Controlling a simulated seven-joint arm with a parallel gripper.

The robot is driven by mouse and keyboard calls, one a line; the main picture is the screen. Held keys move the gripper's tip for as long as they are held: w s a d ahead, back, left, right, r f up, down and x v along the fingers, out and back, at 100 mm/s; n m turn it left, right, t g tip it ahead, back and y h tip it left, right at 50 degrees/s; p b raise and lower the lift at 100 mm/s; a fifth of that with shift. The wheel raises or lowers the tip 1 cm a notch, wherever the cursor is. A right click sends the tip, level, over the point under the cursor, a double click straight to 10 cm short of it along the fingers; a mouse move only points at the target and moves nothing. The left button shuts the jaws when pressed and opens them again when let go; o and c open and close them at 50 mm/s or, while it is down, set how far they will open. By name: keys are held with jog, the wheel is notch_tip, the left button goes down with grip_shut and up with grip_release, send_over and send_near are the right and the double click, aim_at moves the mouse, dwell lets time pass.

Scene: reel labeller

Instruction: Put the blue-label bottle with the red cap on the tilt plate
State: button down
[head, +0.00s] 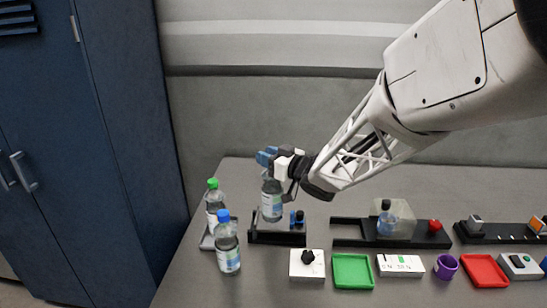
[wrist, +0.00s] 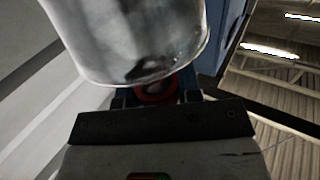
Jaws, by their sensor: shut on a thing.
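A clear bottle with a blue and white label (head: 271,207) hangs upright below my gripper (head: 268,160) in the head view. My gripper is shut on its top, and the blue fingers hide the cap there. The wrist view shows the clear bottle body (wrist: 135,40) close up, with a red part (wrist: 155,92), likely its cap, between the blue fingers (wrist: 188,85). The bottle is over or just behind a black stand (head: 275,238) with a blue part; contact is unclear. A grey plate (head: 206,242) lies left of it; I cannot tell which is the tilt plate.
A green-capped bottle (head: 215,203) and a blue-capped bottle (head: 228,250) stand close on the left. A black-knobbed white box (head: 307,265), green tray (head: 352,271), purple cup (head: 446,267) and red tray (head: 484,271) line the front. A black fixture (head: 345,232) stands right.

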jog(key=shift+w+a+f, duration=0.1)
jog(key=shift+w+a, duration=0.2)
jog(key=shift+w, duration=0.5)
jog(key=shift+w+a, duration=0.3)
jog(key=shift+w, duration=0.45)
jog(key=shift+f, duration=0.1)
jog(key=shift+f, duration=1.75)
jog(key=c, duration=0.8)
grip_release()
jog(key=shift+f, duration=0.1)
jog(key=v, duration=1.2)
